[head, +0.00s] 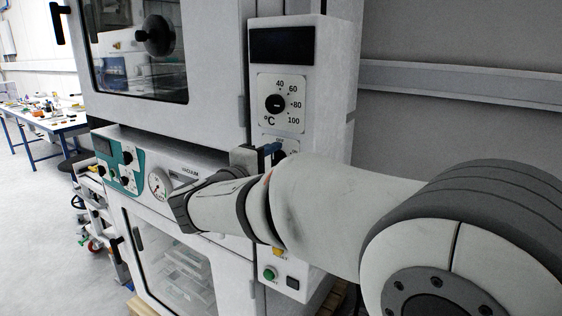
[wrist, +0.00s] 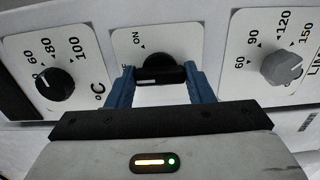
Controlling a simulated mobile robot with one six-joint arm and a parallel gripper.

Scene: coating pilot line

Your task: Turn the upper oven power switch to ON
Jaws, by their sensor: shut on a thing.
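The upper oven power switch is a black bar knob (wrist: 160,70) on a white plate (wrist: 158,32) in the wrist view. The plate is marked ON at upper left, with a tick beside it. A second label, partly hidden, ends in F at the left. The bar lies nearly level in the wrist view, its light line at the left end near that F. My gripper (wrist: 160,80) has its blue fingers shut on the knob, one at each end. In the head view my gripper (head: 271,151) is at the oven's control column, and my arm hides most of the switch.
In the wrist view, a black temperature dial (wrist: 54,83) is left of the switch and a grey limit dial (wrist: 281,68) is right. In the head view, the temperature dial (head: 275,103) is above my gripper. A green button (head: 270,273) is lower on the column.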

